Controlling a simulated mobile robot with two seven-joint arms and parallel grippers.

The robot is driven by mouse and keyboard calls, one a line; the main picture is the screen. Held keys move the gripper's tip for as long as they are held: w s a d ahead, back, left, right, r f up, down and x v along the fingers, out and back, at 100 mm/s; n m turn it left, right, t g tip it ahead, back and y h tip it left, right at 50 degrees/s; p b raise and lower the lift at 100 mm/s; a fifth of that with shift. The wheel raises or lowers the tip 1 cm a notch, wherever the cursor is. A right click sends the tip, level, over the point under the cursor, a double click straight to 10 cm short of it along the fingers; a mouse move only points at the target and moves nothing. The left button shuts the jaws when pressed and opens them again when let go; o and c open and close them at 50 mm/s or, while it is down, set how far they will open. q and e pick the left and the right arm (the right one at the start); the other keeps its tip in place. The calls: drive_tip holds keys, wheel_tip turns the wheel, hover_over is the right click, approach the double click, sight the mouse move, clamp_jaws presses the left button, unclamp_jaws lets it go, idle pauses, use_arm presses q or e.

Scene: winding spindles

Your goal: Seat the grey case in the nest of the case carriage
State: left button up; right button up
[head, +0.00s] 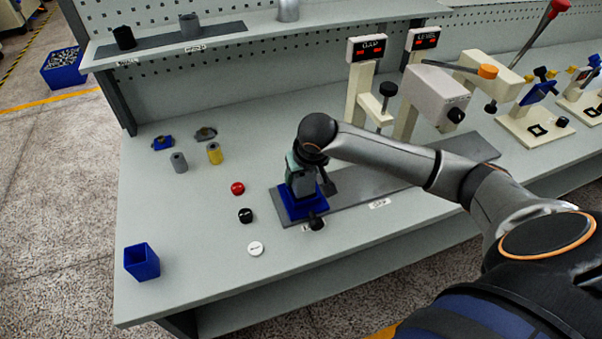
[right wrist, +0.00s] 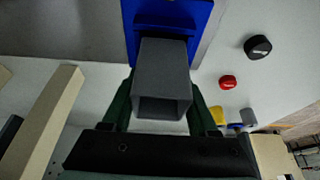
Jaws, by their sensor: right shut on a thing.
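My right gripper (head: 300,165) is over the blue case carriage (head: 290,211), which stands at the left end of a grey track on the bench. In the right wrist view, the gripper's dark green fingers (right wrist: 161,108) are shut on both sides of the grey case (right wrist: 162,80), a square, hollow, open-ended box. The case's far end is against the view of the blue carriage (right wrist: 202,12) and hides its nest. I cannot tell whether the case touches the nest or is just above it. My left gripper is not in view.
Red (head: 237,188), black (head: 245,215) and white (head: 255,248) buttons lie left of the carriage. A blue bin (head: 142,262) stands at the front left. Grey (head: 179,162) and yellow (head: 214,153) spools stand behind. The grey track (head: 355,196) runs right toward the gauge stations.

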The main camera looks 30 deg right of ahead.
drive_tip(key=shift+f, duration=0.5)
drive_tip(key=o, duration=1.4)
drive_tip(key=v, duration=1.2)
drive_tip(key=shift+r, duration=0.25)
drive_tip(key=shift+s, duration=0.1)
